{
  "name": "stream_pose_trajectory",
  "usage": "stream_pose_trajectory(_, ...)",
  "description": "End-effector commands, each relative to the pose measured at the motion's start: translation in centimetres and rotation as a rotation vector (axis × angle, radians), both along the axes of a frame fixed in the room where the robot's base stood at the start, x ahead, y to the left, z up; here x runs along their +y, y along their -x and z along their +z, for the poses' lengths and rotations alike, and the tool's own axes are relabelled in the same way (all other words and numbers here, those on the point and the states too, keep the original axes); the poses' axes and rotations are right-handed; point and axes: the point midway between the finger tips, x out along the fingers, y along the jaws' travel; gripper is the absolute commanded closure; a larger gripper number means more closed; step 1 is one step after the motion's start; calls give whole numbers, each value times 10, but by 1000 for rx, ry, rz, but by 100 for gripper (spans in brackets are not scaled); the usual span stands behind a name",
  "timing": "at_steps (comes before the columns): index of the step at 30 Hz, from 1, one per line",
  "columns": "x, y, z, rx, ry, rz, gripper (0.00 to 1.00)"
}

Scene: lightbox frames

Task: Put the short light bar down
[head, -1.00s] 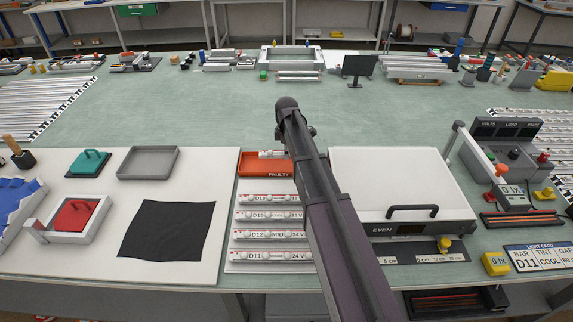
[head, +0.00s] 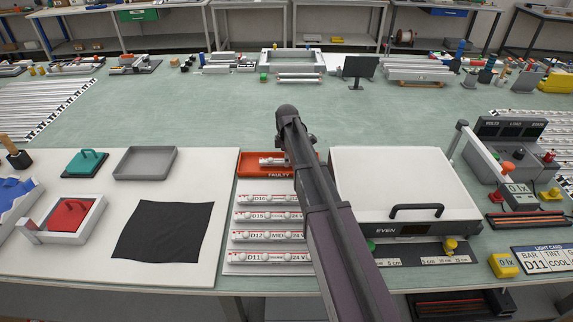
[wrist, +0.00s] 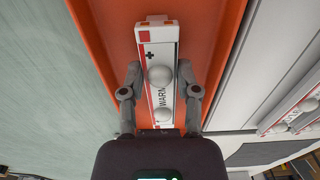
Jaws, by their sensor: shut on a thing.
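The short light bar (wrist: 158,60) is white with two round domes, a plus mark and a "WARM" label. In the wrist view my gripper (wrist: 160,80) has a finger on each side of it, shut on it. The bar lies lengthwise over the orange "FAULTY" tray (wrist: 212,50). In the head view the bar's left end (head: 270,160) shows within the outline of the tray (head: 250,169), and my arm hides the rest. I cannot tell whether the bar touches the tray floor.
Several longer labelled bars (head: 262,236) lie in rows in front of the tray. A white box with a black handle (head: 415,211) stands right of my arm. A black cloth (head: 165,230) and a grey tray (head: 146,163) are at left. The green table behind is mostly clear.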

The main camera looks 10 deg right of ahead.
Motion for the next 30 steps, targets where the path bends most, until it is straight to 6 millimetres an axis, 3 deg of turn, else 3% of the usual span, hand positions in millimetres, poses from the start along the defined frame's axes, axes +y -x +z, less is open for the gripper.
stream_pose_trajectory(17,-1,0,-8,0,0,-1,100)
stream_pose_trajectory(18,-1,0,-7,0,0,-1,49)
stream_pose_trajectory(21,-1,0,-7,0,0,-1,24)
stream_pose_trajectory(30,-1,0,-7,0,0,-2,24)
